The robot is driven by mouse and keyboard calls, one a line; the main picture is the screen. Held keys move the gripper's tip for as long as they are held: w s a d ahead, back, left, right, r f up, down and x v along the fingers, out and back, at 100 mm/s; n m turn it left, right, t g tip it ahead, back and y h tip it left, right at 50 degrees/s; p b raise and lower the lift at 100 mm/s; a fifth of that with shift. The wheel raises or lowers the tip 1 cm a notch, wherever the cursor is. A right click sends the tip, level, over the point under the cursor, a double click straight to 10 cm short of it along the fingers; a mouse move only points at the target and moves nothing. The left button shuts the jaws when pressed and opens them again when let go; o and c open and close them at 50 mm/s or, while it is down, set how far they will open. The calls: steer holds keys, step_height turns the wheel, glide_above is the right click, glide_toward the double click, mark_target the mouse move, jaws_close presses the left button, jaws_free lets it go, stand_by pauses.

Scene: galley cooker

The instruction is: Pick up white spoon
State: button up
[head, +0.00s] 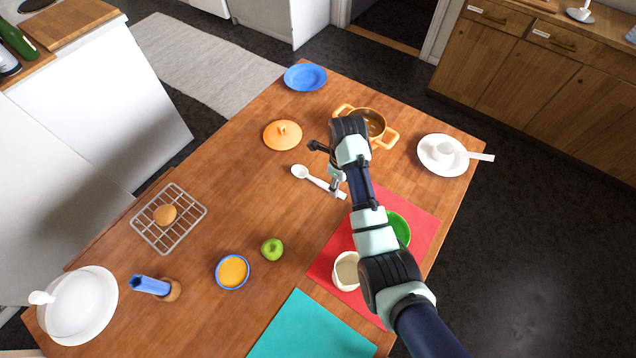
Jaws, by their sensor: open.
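The white spoon (313,179) lies on the wooden table, its bowl to the left and its handle running right and toward the near side. My gripper (337,184) is over the handle, pointing down, with its fingers open. Part of the handle is hidden behind the fingers, and I cannot tell whether they touch it or straddle it. The spoon's bowl is clear of the gripper.
An orange pot (375,122) stands just beyond my wrist, with its orange lid (283,135) to the left. A red mat (328,262) with a cream cup (346,272) and green bowl (399,228) lies below my arm. A green apple (272,250) sits nearer.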

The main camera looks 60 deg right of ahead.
mark_target(318, 182)
step_height(318, 182, down, 6)
steer(key=b, duration=0.2)
steer(key=shift+w+d+r+b, duration=0.1)
steer(key=shift+d+r+b, duration=0.1)
steer(key=shift+b, duration=0.15)
steer(key=shift+r, duration=0.1)
steer(key=shift+c, duration=0.2)
jaws_close()
